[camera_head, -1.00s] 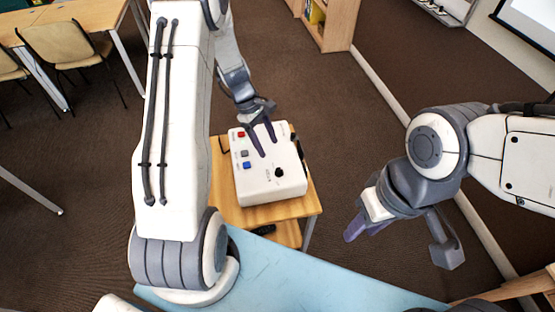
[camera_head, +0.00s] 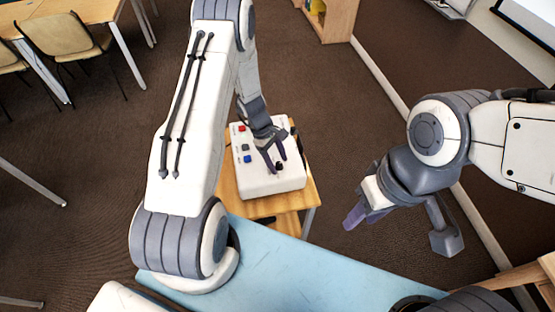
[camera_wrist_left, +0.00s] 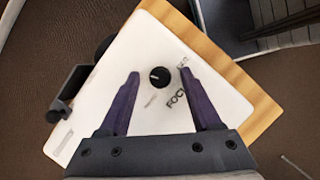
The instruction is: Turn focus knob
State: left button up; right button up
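The white control box (camera_head: 262,184) stands on a small wooden table, with red, grey and blue buttons on its left side. The black focus knob (camera_wrist_left: 160,77) is round with a white mark, and lettering that starts "FOC" is beside it. In the head view the knob (camera_head: 279,166) is close to the fingertips. My left gripper (camera_head: 276,166) is open over the box. In the left wrist view its purple fingers (camera_wrist_left: 160,74) lie either side of the knob, with gaps on both sides. My right gripper (camera_head: 398,238) is open and empty, right of the table.
The small wooden table (camera_head: 312,184) has a lower shelf. A light blue surface (camera_head: 290,270) lies in front, below my arms. A bookshelf (camera_head: 338,25) stands at the back. Chairs and tables are at the far left. Bare brown floor surrounds the small table.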

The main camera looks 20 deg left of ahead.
pick_arm(q)
grip_shut()
jog(key=shift+w+m+g+b, duration=0.15)
jog(key=shift+m+g+b, duration=0.25)
jog(key=shift+m, duration=1.1)
jog(key=shift+o, duration=0.3)
grip_release()
jog(key=b+v, duration=0.3)
jog(key=v, duration=0.7)
jog(key=shift+r, duration=0.3)
